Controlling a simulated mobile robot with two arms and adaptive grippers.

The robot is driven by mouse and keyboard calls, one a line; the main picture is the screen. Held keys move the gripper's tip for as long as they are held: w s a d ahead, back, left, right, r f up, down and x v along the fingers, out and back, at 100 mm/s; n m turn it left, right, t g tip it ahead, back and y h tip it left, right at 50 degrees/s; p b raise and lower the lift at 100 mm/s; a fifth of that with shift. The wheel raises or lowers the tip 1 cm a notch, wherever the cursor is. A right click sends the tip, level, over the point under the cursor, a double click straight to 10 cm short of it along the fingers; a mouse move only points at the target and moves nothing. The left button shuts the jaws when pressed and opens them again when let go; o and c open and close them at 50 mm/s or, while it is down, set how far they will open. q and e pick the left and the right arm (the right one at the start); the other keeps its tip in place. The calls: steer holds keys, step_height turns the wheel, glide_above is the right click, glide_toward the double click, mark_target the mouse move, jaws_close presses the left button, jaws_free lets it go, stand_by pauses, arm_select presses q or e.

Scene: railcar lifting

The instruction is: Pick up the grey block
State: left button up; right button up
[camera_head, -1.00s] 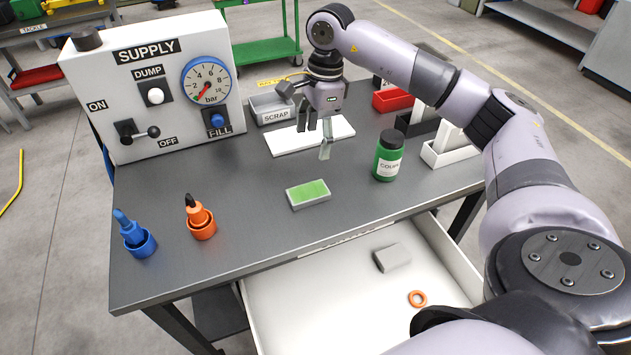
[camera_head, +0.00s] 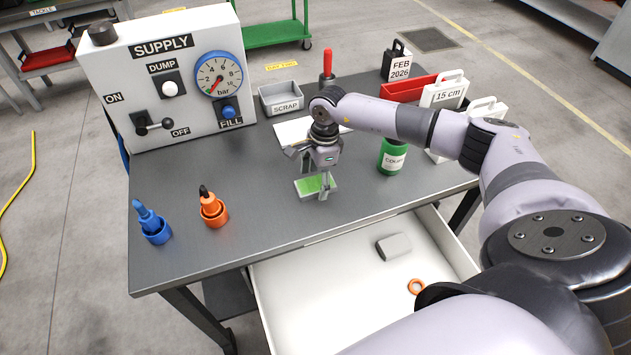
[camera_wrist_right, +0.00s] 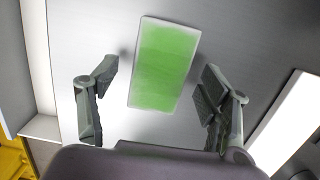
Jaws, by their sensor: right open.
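A light grey block with a green top (camera_head: 312,187) lies flat on the dark grey table near its front edge. My right gripper (camera_head: 314,178) is above it, pointing down, and partly hides it. In the right wrist view, the block (camera_wrist_right: 165,64) lies between and beyond the open fingers of my right gripper (camera_wrist_right: 160,84), with a gap on each side. Another grey block (camera_head: 393,247), plain with a rounded side, lies in the open white drawer. My left gripper is not in view.
A green bottle (camera_head: 393,157) stands right of my gripper. A white plate (camera_head: 290,131) lies behind it. The drawer (camera_head: 300,310) also holds an orange ring (camera_head: 415,287).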

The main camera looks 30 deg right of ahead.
steer(key=shift+f, duration=0.35)
steer(key=shift+c, duration=0.2)
steer(key=c, duration=1.5)
